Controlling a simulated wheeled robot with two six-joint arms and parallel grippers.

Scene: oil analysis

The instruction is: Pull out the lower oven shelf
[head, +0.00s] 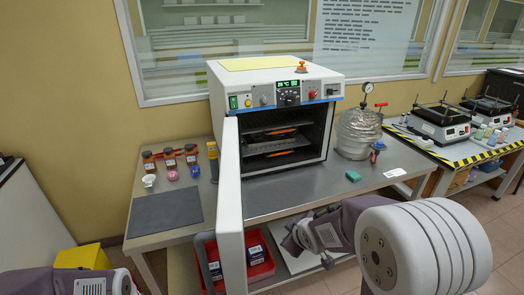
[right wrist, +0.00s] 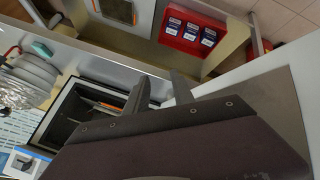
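The white oven (head: 275,75) stands on the steel bench with its door (head: 230,200) swung open toward me. Inside are dark shelves, one above the other, each with an orange strip at its front. The lower shelf (head: 278,148) sits inside the chamber, below the upper shelf (head: 270,131). My right gripper (right wrist: 160,82) has its two dark fingers apart with nothing between them. In the right wrist view it is beside the oven opening (right wrist: 78,108), not touching a shelf. In the head view my right wrist is low in front of the bench. My left gripper is out of view.
A glass vessel with a gauge (head: 358,132) is right of the oven. Bottles (head: 170,158) and a dark mat (head: 165,212) lie left. A red bin (head: 262,268) sits below the bench.

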